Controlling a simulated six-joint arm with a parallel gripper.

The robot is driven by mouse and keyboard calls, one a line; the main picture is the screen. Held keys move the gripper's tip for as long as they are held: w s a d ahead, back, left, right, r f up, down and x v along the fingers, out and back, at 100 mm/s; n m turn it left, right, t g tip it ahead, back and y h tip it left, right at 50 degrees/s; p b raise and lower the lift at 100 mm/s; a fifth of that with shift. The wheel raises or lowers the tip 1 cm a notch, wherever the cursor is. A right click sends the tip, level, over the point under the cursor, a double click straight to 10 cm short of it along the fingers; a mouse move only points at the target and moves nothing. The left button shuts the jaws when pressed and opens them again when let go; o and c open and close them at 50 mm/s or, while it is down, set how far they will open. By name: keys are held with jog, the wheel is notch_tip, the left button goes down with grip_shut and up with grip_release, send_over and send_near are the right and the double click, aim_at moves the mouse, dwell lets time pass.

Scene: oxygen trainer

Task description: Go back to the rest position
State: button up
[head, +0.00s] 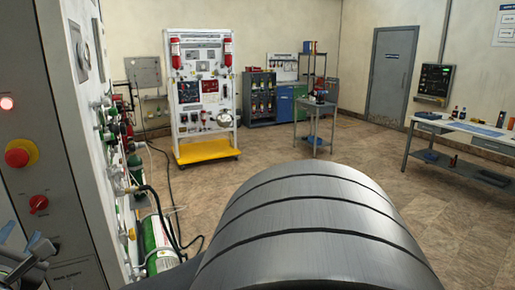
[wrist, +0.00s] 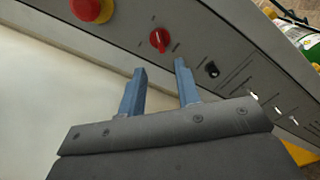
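My gripper (wrist: 160,82) shows in the wrist view with its two blue fingers apart and nothing between them. It is in front of a grey control panel (wrist: 215,60), and a red rotary knob (wrist: 159,40) appears just beyond the fingertips. I cannot tell how far the fingertips are from the panel. In the head view part of my gripper (head: 30,245) shows at the lower left edge, beside the same panel. A large dark curved part of my own arm fills the lower middle of the head view.
The panel also carries a red emergency button on yellow (head: 20,154) and a lit red lamp (head: 6,103). A green cylinder (head: 157,243) and hoses stand right of it. A white equipment stand (head: 203,90) and a workbench (head: 470,135) are farther off. The floor between is open.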

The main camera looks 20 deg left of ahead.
jog(key=x, duration=0.8)
jog(key=shift+w+a, duration=0.15)
jog(key=shift+w, duration=0.05)
jog(key=v, duration=1.7)
send_near(36, 208)
jog(key=x, duration=0.8)
jog(key=shift+w, duration=0.1)
jog(key=shift+a+n, duration=0.2)
jog(key=shift+n, duration=0.1)
jog(key=shift+d+n, duration=0.1)
jog(key=shift+n, duration=0.3)
jog(key=n, duration=0.4)
jog(key=v, duration=1.7)
